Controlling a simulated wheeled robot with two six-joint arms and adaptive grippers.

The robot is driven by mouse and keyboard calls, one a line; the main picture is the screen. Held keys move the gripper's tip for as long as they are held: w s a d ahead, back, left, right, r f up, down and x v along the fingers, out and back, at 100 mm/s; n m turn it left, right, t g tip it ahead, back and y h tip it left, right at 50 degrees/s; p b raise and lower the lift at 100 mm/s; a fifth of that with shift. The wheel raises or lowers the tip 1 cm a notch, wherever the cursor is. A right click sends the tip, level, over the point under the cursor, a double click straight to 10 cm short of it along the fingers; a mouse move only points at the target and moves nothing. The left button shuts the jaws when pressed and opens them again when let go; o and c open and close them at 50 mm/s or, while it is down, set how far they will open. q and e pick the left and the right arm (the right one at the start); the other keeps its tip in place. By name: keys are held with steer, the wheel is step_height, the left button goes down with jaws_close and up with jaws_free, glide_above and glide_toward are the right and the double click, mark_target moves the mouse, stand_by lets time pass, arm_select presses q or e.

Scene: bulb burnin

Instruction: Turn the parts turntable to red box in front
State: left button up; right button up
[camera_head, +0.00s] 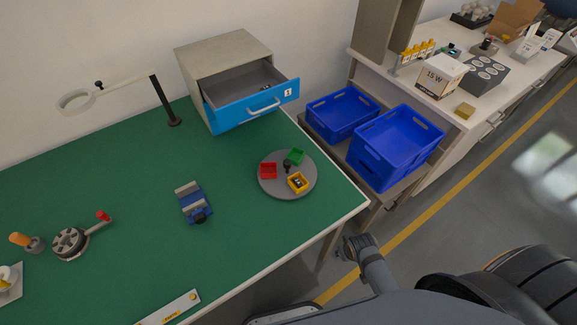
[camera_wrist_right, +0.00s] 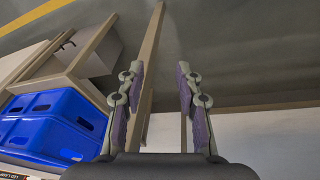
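The parts turntable (camera_head: 275,187) is a round grey disc on the green table near its right edge in the head view. It bears a red box (camera_head: 268,171) on its left side, a green box (camera_head: 295,156) at the back and a yellow box (camera_head: 298,182) at the front right. A dark knob (camera_head: 287,168) stands at its middle. My right gripper (camera_head: 351,247) is off the table's right edge, in front and to the right of the turntable, apart from it. In the right wrist view its fingers (camera_wrist_right: 162,78) are spread with nothing between them. My left gripper is not in view.
A drawer unit with an open blue-fronted drawer (camera_head: 253,107) stands behind the turntable. A blue vise (camera_head: 194,202) lies to its left. Blue crates (camera_head: 397,147) stand on a lower shelf to the right. A magnifier lamp (camera_head: 165,100) stands at the back. The table around the turntable is clear.

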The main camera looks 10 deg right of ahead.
mark_target(288, 162)
steer(key=w+a+r+t+b, duration=0.1)
steer(key=w+a+r+b, duration=0.15)
steer(key=r, duration=1.25)
steer(key=w+a+r+n+y, duration=0.1)
steer(key=w, duration=0.2)
steer(key=w+a+r+n+t+y, duration=0.1)
steer(key=w+r, duration=0.1)
steer(key=w, duration=0.2)
steer(key=w+a+r+n+t+y, duration=0.1)
steer(key=w+a+r, duration=0.1)
steer(key=w, duration=0.1)
steer(key=shift+w+p, duration=0.25)
steer(key=shift+p, duration=0.1)
steer(key=w+a+r+n+t+y, duration=0.2)
steer(key=w+a+r+n+y, duration=0.15)
steer(key=w+r, duration=0.4)
steer(key=x, duration=1.1)
steer(key=shift+w+d+f+p, duration=0.1)
steer(key=shift+d+f+p, duration=0.1)
steer(key=shift+d+p, duration=0.1)
steer(key=shift+a, duration=0.1)
steer(key=shift+c, duration=0.3)
jaws_close()
